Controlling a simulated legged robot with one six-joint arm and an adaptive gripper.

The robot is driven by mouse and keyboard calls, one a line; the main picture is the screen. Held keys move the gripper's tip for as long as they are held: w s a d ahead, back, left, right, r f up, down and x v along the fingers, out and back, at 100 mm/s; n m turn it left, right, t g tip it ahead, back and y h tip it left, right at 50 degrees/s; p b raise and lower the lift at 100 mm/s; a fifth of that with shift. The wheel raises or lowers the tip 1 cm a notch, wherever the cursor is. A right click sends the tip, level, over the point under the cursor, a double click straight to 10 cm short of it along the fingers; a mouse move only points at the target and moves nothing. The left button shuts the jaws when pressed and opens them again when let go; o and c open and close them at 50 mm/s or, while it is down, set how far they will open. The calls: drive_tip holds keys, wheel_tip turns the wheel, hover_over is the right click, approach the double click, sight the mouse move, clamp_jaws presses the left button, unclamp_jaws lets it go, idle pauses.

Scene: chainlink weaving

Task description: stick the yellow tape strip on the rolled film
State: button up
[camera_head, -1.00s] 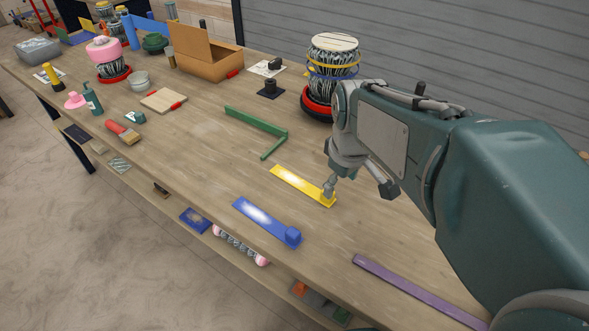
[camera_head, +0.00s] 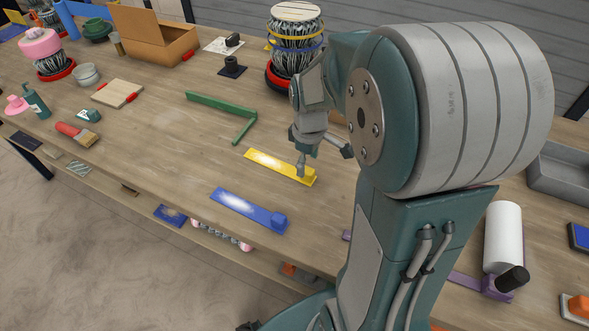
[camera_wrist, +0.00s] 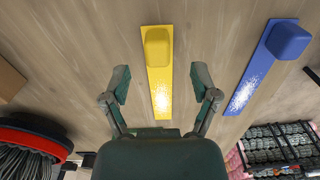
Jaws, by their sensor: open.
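The yellow tape strip (camera_head: 272,163) lies flat on the table with a raised yellow block at its right end. It also shows in the wrist view (camera_wrist: 160,90), running between my fingers with its block beyond the tips. My gripper (camera_head: 324,160) is open and empty above the block end; contact cannot be told. A patterned roll (camera_head: 294,62) with a pale top and blue and yellow bands stands upright on a red and black ring behind my gripper. A white roll (camera_head: 503,235) stands at the right on a purple piece. I cannot tell which is the rolled film.
A blue strip (camera_head: 240,207) with a block lies nearer the front edge. A green angled bar (camera_head: 215,105) lies behind left of the yellow strip. A cardboard box (camera_head: 150,40) and black holder (camera_head: 232,67) stand further back. Wood left of the strips is clear.

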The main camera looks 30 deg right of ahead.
sight(306, 171)
drive_tip(key=f, duration=0.4)
drive_tip(key=shift+w, duration=0.25)
drive_tip(key=c, duration=1)
drive_tip(key=shift+r, duration=0.1)
drive_tip(key=shift+c, duration=0.2)
